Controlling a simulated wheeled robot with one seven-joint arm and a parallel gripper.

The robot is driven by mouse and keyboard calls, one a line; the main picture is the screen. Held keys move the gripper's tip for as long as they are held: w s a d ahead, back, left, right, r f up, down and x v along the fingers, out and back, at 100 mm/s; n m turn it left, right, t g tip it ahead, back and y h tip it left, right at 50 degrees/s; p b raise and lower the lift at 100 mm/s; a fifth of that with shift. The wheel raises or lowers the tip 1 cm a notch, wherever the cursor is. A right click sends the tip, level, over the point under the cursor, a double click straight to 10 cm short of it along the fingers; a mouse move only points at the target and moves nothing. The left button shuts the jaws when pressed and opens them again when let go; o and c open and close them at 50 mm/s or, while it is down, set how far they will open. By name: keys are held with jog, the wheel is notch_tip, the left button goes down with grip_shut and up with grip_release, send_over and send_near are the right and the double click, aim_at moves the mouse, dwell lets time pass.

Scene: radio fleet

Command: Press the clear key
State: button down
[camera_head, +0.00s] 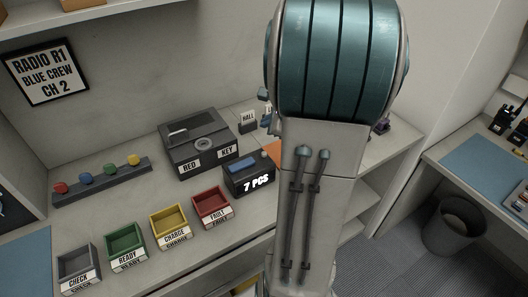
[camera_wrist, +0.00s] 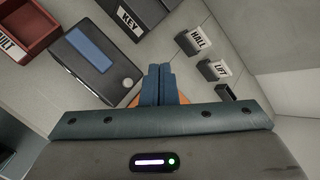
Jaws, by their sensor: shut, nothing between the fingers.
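A dark box (camera_head: 247,177) with a "7 PCS" display on its front stands on the counter, left of my arm in the head view. It also shows in the wrist view (camera_wrist: 108,84), with a blue pad (camera_wrist: 88,50) on top and a small pale round button (camera_wrist: 127,83) near one corner. No label reading "clear" is legible, so I cannot tell for certain which part is the clear key. My gripper (camera_wrist: 159,68) is shut and empty, to the right of the round button in the wrist view. The head view hides it behind my arm.
A large dark case (camera_head: 198,142) marked RED and KEY stands behind the box. Red (camera_head: 212,207), yellow, green and grey labelled trays line the counter's front. Small holders marked HALL (camera_wrist: 192,43) and LIFT (camera_wrist: 213,70) stand to the right. An orange patch (camera_head: 273,149) lies beside the box.

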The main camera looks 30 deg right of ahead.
jog(key=shift+f+b, duration=3.85)
jog(key=shift+f, duration=0.6)
jog(key=shift+f+b, duration=0.4)
jog(key=shift+b, duration=0.15)
jog(key=shift+f+b, duration=0.5)
jog(key=shift+b, duration=0.05)
jog(key=shift+r, duration=0.15)
jog(key=shift+r+p, duration=0.65)
jog(key=shift+r, duration=0.15)
notch_tip(320, 180, up, 5)
jog(key=p, duration=0.4)
